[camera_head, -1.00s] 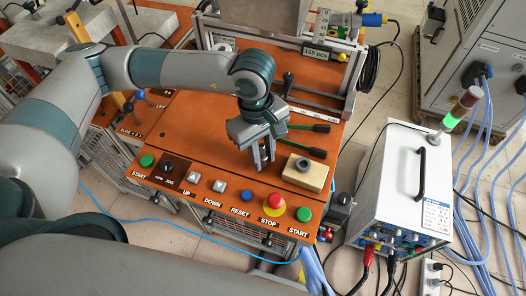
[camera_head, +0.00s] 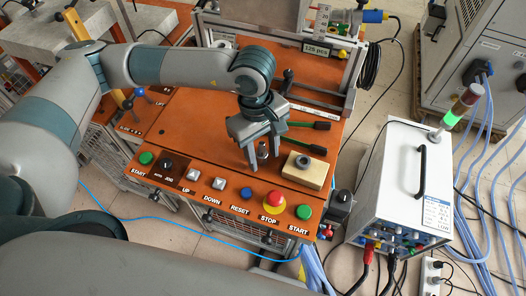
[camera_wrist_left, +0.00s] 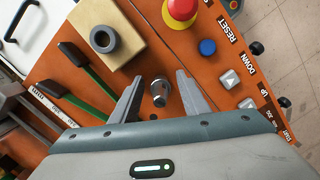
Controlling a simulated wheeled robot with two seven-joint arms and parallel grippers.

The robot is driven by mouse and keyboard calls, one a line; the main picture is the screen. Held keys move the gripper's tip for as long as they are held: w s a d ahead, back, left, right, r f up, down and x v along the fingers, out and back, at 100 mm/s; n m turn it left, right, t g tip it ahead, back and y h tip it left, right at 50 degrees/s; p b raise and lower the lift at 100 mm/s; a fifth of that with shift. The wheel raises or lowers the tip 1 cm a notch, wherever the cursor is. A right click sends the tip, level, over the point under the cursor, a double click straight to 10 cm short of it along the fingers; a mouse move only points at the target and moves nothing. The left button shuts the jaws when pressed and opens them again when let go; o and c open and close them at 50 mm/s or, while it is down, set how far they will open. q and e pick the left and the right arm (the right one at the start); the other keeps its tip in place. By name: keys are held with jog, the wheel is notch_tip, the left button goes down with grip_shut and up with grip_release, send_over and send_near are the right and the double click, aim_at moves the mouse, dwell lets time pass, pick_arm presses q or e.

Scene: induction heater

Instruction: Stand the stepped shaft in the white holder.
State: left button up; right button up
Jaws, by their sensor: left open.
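The stepped shaft (camera_head: 262,150) is a small grey metal piece on the orange machine top. It looks upright, and it also shows in the left wrist view (camera_wrist_left: 160,92). My left gripper (camera_head: 264,158) is open, pointing down, with one finger on each side of the shaft. In the left wrist view there is a gap between the shaft and each finger (camera_wrist_left: 157,100). I cannot make out what holds the shaft's foot. A cream block (camera_head: 318,178) with a dark grey ring (camera_head: 303,163) on top stands to the right; I cannot see a clearly white holder. My right gripper is not in view.
Two green-handled levers (camera_head: 303,151) lie behind the block. A row of buttons, with a red stop button (camera_head: 273,201), runs along the front edge. A white power unit (camera_head: 405,180) stands at the right. The orange top left of the gripper is clear.

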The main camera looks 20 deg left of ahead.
aim_at(262, 142)
pick_arm(q)
jog(key=shift+r, duration=0.2)
jog(key=shift+w+r, duration=0.1)
jog(key=shift+r, duration=0.05)
jog(key=r, duration=0.1)
jog(key=r+b, duration=0.1)
jog(key=r, duration=0.3)
jog(key=shift+w+a+r+b, duration=0.2)
jog(key=shift+a+b, duration=0.05)
jog(key=shift+b, duration=0.1)
jog(key=r, duration=0.3)
jog(key=r+b, duration=0.1)
jog(key=r, duration=0.1)
jog(key=shift+w+a, duration=0.15)
jog(key=shift+a, duration=0.1)
jog(key=shift+r, duration=0.55)
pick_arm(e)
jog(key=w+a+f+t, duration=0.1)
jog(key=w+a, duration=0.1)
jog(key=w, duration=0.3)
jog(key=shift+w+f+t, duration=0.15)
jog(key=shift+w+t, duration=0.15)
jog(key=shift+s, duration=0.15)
